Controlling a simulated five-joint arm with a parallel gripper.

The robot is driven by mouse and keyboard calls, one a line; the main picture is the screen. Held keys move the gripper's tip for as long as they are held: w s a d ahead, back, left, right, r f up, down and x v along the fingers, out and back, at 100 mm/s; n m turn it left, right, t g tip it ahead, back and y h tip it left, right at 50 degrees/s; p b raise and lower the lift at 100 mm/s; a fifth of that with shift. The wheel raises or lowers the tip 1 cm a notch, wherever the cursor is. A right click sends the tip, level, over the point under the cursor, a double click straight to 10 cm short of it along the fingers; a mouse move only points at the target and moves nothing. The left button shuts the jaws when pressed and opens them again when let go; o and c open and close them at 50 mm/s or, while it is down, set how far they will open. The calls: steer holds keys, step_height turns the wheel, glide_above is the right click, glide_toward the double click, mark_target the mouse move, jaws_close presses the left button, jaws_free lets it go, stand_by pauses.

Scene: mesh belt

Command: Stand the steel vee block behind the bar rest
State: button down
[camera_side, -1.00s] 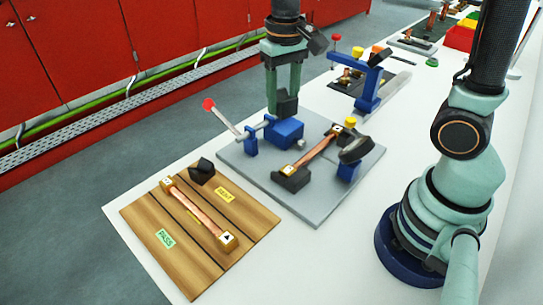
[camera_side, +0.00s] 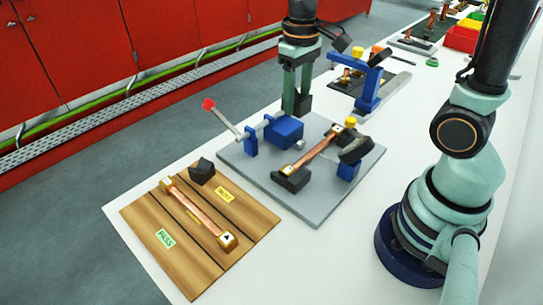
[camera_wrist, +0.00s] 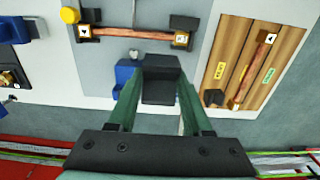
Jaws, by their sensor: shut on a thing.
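My gripper (camera_side: 295,95) is shut on a dark block, which I take to be the steel vee block (camera_wrist: 160,84). In the wrist view it sits between the fingertips of my gripper (camera_wrist: 160,95). In the side view the block (camera_side: 304,103) shows partly beside the fingers, above the far edge of the grey plate and behind the blue clamp block. A copper bar with brass ends (camera_side: 318,151) lies across the plate, its near end on a dark block, probably the bar rest (camera_side: 291,179). Its far end is near a dark rounded pad (camera_side: 354,149).
The blue clamp (camera_side: 285,131) with a red-knobbed lever stands on the grey plate (camera_side: 315,207). A wooden board (camera_side: 190,264) at front left holds another copper bar (camera_side: 200,207) and a dark block (camera_side: 202,171). A blue frame (camera_side: 371,82) stands farther back.

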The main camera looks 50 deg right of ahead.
steer(key=shift+a, duration=0.1)
steer(key=w+a+r+m, duration=0.2)
steer(key=w+a+m, duration=0.1)
steer(key=a+m, duration=0.45)
steer(key=r+m, duration=0.1)
steer(key=m, duration=0.7)
glide_above(233, 202)
step_height(233, 202, down, 20)
steer(key=shift+r, duration=0.2)
steer(key=shift+f, duration=0.1)
steer(key=shift+c, duration=1.6)
jaws_free()
steer(key=shift+f, duration=0.1)
